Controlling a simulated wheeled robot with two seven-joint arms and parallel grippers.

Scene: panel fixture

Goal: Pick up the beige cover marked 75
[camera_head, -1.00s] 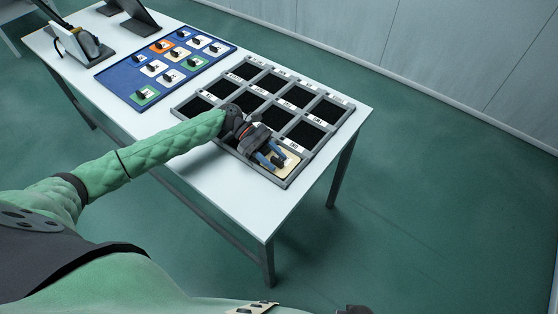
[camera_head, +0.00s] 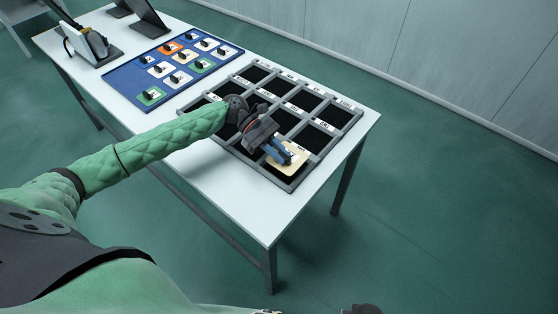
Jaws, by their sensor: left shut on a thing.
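The beige cover (camera_head: 299,159) is at the near right corner of the grey compartment tray (camera_head: 290,184). My left gripper (camera_head: 284,154) reaches over the tray and is shut on the cover. The cover appears raised a little, with a dark compartment floor showing beside and below it. The gripper hides part of the cover's top, and its marking is too small to read.
The tray's other visible compartments look dark and empty, with white labels on the dividers. A blue panel (camera_head: 154,106) with several coloured covers with black knobs lies farther left. Dark stands (camera_head: 108,58) are at the far left. The table's near right corner is bare.

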